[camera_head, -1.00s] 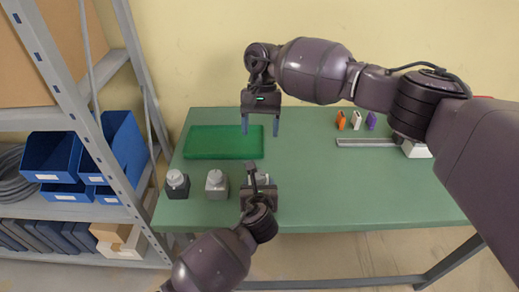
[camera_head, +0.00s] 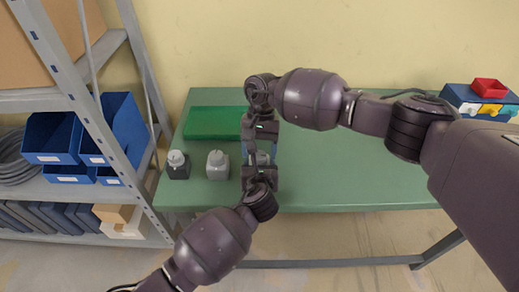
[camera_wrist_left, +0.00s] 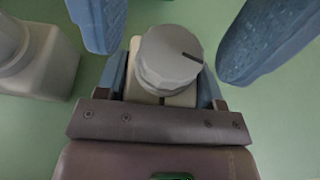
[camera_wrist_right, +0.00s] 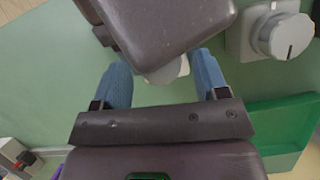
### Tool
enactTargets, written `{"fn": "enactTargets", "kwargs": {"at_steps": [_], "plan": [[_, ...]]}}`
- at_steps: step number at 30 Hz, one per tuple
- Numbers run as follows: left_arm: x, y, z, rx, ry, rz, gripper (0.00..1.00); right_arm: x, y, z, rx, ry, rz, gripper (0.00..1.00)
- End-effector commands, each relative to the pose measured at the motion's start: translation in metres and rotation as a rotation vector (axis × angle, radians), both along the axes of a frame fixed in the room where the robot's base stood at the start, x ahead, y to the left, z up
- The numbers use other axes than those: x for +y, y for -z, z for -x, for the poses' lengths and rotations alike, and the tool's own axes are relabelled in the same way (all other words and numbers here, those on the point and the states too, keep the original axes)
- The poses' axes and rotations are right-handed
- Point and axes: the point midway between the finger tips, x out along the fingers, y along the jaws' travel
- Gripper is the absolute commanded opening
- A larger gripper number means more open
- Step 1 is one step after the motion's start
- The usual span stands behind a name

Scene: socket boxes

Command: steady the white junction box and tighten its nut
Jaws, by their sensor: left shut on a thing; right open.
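The white junction box (camera_wrist_left: 160,99) stands on the table with its round pale nut (camera_wrist_left: 170,58) on top, marked by a dark line. My left gripper (camera_wrist_left: 163,80) is shut on the box from the near side. My right gripper (camera_wrist_right: 162,78) is open above it; its blue fingers are spread on either side of the nut, with a visible gap to it in the left wrist view. In the head view the grippers largely cover the box (camera_head: 262,158).
A grey box (camera_head: 217,165) and a dark grey box (camera_head: 178,166), both with pale knobs, stand left of the grippers. A green tray (camera_head: 212,122) lies behind them. A blue drawer unit with a red bin (camera_head: 489,87) is at the far right. The table's right half is mostly clear.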

Motion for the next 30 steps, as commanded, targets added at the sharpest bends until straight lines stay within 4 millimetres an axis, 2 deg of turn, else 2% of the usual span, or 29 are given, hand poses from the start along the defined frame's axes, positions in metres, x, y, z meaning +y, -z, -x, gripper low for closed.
{"fn": "enactTargets", "kwargs": {"at_steps": [9,11,19,23,30], "plan": [[-0.0001,0.0000,0.0000,0.000,0.000,0.000,0.33,0.0001,0.0025,0.0009,-0.001,0.000,0.000,0.67],[-0.0001,0.0000,0.0000,0.000,0.000,0.000,0.33,0.0001,0.0024,0.0009,-0.001,0.000,0.000,0.60],[-0.0001,0.0000,0.0000,0.000,0.000,0.000,0.33,0.0001,0.0022,0.0007,-0.001,0.000,0.000,0.18],[-0.0001,0.0000,0.0001,0.000,0.000,0.000,0.33,-0.0003,0.0021,0.0006,-0.002,0.015,0.000,0.17],[-0.0001,0.0000,0.0001,0.000,0.000,0.000,0.33,-0.0017,0.0020,0.0008,-0.002,0.170,-0.001,0.17]]}}
